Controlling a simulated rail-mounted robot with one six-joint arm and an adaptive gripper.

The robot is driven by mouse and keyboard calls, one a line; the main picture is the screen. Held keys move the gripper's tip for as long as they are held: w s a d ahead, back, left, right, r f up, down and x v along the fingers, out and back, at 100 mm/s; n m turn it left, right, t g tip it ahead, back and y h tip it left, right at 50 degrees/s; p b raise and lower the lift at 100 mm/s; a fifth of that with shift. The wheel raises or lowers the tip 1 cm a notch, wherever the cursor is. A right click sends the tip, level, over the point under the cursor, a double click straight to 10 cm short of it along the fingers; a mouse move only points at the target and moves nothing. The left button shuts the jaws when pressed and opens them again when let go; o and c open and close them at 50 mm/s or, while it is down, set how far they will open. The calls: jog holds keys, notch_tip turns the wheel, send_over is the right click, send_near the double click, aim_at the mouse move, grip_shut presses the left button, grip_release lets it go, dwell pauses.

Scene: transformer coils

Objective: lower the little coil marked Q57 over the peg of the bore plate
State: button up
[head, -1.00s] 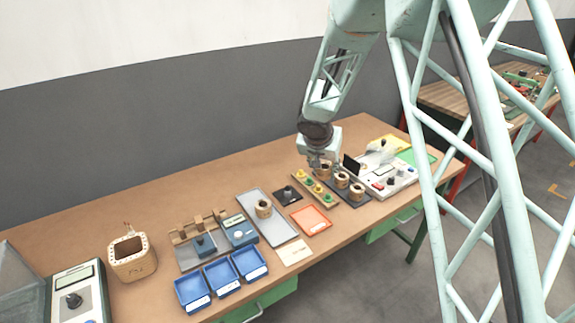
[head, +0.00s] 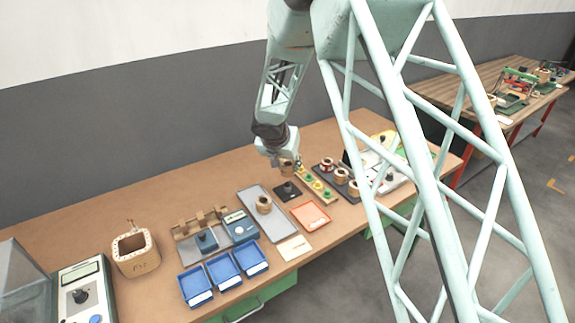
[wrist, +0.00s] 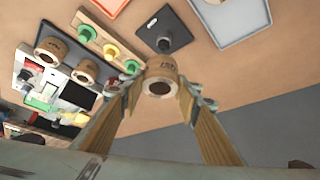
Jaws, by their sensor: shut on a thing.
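My gripper (head: 284,162) is shut on a small tan coil (wrist: 161,80), gripped between both fingers in the wrist view. The coil has dark lettering on its side, too small to read surely, and an open bore faces the camera. The same coil shows in the head view (head: 287,167), partly hidden by the gripper. The bore plate (head: 281,196) is a small black square with a dark upright peg, lying just below the gripper in the picture. In the wrist view the plate (wrist: 183,22) and its bare peg are above the held coil. The coil is apart from the peg.
A wooden strip with green and yellow pegs (head: 314,185) stands right of the plate. Beyond it a dark tray (head: 334,183) holds coils. A grey tray (head: 277,226) with one coil is to the left, and an orange tray (head: 310,216) in front.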

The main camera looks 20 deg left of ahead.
aim_at(287, 183)
jog(key=shift+f, duration=0.1)
jog(key=shift+f+b, duration=0.6)
jog(key=shift+f, duration=1.45)
jog(key=shift+b, duration=1.4)
dwell(0.7)
jog(key=shift+f+b, duration=1.8)
jog(key=shift+b, duration=1.05)
dwell(0.9)
